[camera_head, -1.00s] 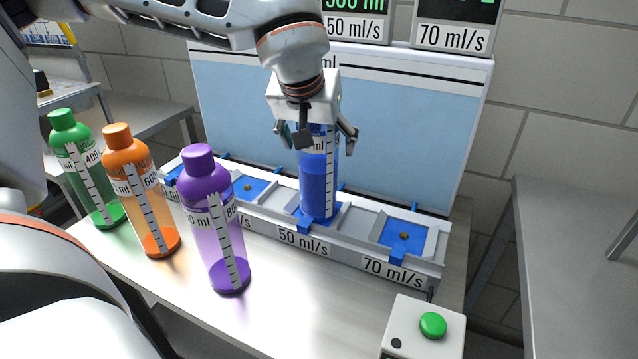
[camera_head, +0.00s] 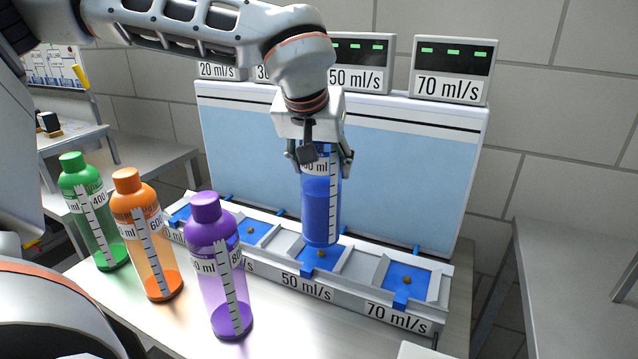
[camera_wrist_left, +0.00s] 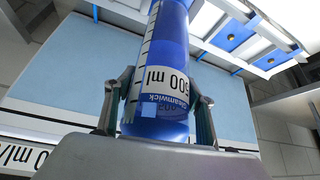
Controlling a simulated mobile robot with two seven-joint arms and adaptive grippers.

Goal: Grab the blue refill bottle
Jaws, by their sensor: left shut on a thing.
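The blue refill bottle (camera_head: 320,205) is upright, with a white scale strip and a label ending in "00 ml". My left gripper (camera_head: 319,158) is shut around its upper part from above. The bottle's base is just above the blue pad of the 50 ml/s slot (camera_head: 318,262). In the left wrist view the bottle (camera_wrist_left: 172,35) sits between both fingers of the left gripper (camera_wrist_left: 160,105), its "500 ml" label readable. The bottle's top is hidden by the gripper. My right gripper is not in view.
Green (camera_head: 95,215), orange (camera_head: 146,240) and purple (camera_head: 219,270) bottles stand on the table at the left front. The slotted rack (camera_head: 300,283) has an empty 70 ml/s slot (camera_head: 407,280). A light-blue panel (camera_head: 400,160) stands behind, with display boxes (camera_head: 452,68) on top.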

